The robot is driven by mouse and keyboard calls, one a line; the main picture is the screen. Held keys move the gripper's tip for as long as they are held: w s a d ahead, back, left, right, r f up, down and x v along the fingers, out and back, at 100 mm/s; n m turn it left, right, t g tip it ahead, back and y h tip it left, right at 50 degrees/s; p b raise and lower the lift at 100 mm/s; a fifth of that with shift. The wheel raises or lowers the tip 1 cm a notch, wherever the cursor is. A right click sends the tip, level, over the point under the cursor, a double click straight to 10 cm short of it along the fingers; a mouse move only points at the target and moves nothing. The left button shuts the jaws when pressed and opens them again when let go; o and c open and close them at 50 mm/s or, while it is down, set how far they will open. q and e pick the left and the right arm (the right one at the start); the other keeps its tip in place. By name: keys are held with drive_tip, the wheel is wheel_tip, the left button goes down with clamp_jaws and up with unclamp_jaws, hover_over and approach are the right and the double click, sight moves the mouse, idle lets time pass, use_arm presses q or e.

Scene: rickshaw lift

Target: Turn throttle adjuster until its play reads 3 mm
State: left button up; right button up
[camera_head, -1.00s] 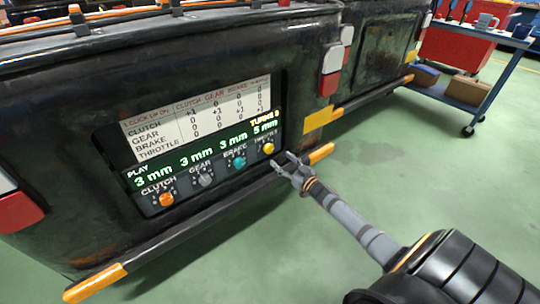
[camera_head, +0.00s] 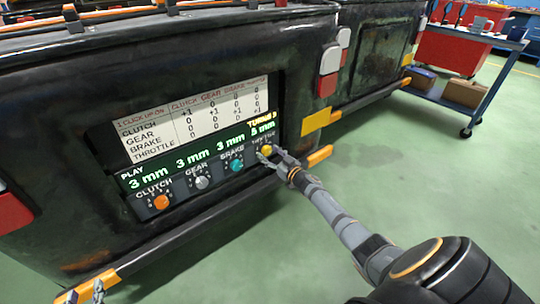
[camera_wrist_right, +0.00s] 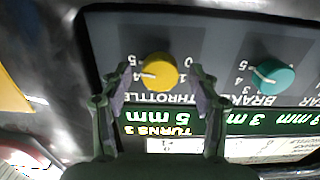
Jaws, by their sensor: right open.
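The throttle adjuster is a yellow round knob (camera_head: 266,150) at the right end of the dark panel (camera_head: 187,205). It also shows in the right wrist view (camera_wrist_right: 161,68), its white mark toward the 4. The green readout above it (camera_wrist_right: 168,120) says 5 mm, with TURNS 3 beside it. My right gripper (camera_head: 270,155) is at this knob; in the right wrist view (camera_wrist_right: 162,86) its fingers are open, one on each side of the knob. Contact cannot be told. A grey tip of my left gripper (camera_head: 98,291) shows at the bottom left edge.
Orange clutch (camera_head: 161,202), grey gear (camera_head: 201,183) and teal brake (camera_head: 237,165) knobs sit in a row to the left, each reading 3 mm. A white chart (camera_head: 195,115) is above. An orange-ended bumper (camera_head: 318,156) juts out below. A blue cart (camera_head: 480,95) stands far right.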

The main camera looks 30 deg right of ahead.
drive_tip(key=c, duration=1.2)
